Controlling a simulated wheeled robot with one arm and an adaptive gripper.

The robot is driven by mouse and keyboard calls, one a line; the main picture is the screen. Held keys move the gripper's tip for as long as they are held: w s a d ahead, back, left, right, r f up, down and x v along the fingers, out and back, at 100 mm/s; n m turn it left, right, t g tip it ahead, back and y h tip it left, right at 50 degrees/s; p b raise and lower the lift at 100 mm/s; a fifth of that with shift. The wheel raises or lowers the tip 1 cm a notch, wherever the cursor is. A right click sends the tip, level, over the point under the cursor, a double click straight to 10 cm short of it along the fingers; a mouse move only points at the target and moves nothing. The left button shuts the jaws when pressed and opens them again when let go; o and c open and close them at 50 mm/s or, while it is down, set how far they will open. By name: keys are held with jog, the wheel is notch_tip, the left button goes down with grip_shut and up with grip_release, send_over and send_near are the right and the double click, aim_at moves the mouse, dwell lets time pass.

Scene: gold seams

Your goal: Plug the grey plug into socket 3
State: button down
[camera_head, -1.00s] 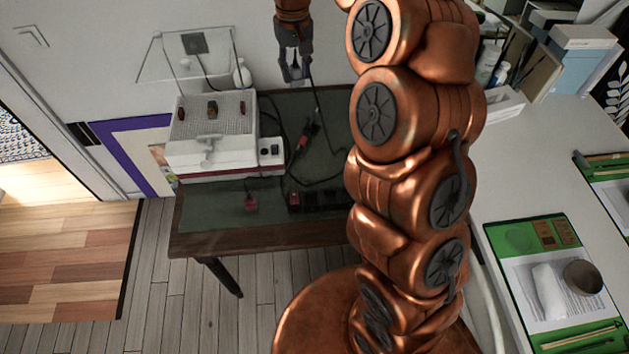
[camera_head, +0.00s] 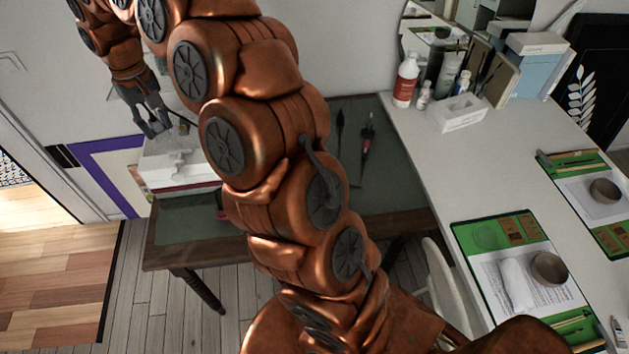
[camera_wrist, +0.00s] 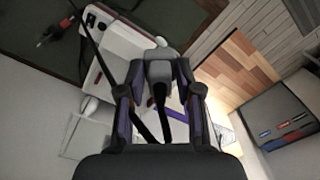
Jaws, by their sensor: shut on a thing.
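My gripper (camera_head: 155,128) hangs above the white box at the left end of the dark green table. In the wrist view my gripper (camera_wrist: 160,68) is shut on a grey plug (camera_wrist: 158,74), which sits between the two fingertips. A black cable (camera_wrist: 90,35) runs past the fingers from the upper left. In the head view the plug is too small to make out between the fingers. I cannot make out socket 3.
The white box (camera_head: 165,172) stands on the green table (camera_head: 185,222). A red piece (camera_head: 222,213) shows beside my arm. A white desk (camera_head: 430,175) with bottles and green mats stands at right.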

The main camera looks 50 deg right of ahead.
jog(key=shift+f, duration=0.1)
jog(key=s+d+f+n+b, duration=1)
jog(key=s+d+f+b, duration=0.9)
jog(key=s+d+f, duration=0.4)
jog(key=shift+d+f+n+b, duration=0.3)
jog(key=shift+d+f, duration=1.4)
jog(key=shift+d, duration=0.6)
jog(key=shift+f, duration=0.15)
jog(key=shift+f+b, duration=0.6)
jog(key=shift+f, duration=1.05)
jog(key=shift+f+b, duration=0.3)
jog(key=shift+f, duration=0.8)
jog(key=shift+f+b, duration=0.55)
jog(key=shift+f, duration=0.05)
